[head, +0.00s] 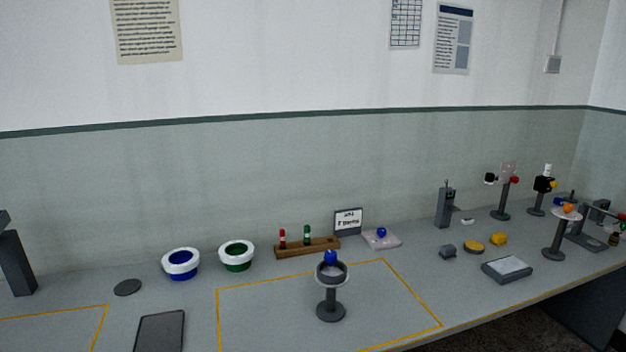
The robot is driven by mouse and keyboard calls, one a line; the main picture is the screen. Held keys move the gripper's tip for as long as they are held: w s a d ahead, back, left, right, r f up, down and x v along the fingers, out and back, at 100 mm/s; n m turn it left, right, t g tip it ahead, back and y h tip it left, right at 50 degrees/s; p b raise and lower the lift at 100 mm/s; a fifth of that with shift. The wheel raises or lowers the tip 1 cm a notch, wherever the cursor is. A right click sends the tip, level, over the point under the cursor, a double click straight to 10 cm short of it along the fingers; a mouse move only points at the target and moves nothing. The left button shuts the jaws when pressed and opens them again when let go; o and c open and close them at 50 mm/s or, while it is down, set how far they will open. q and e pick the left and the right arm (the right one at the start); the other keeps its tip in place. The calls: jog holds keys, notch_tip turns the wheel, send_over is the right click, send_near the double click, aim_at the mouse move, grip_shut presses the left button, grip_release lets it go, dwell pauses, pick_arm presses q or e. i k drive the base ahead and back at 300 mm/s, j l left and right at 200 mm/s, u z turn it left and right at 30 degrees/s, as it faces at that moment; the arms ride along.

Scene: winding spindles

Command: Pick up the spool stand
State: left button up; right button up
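A dark grey stand (330,297) with a round base, a short post and a ring-like top stands upright inside a yellow-outlined area of the bench. A small blue piece (330,257) sits at its top. I take this to be the spool stand, though other stands are also in view. Neither of my grippers shows in the head view, and nothing is seen touching the stand.
White-rimmed blue (181,264) and green (237,256) round items and a wooden rack (307,249) sit behind and left. Several taller stands, one with a pale disc top (566,213), crowd the right. The yellow-outlined area around the stand is otherwise clear.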

aim_at(331, 310)
jog(key=i+l+u, duration=0.2)
jog(key=i+l, duration=0.2)
jog(key=i+l+u, duration=0.2)
jog(key=i+l, duration=0.2)
jog(key=i+l+u, duration=0.2)
jog(key=l, duration=0.35)
jog(key=k, duration=0.35)
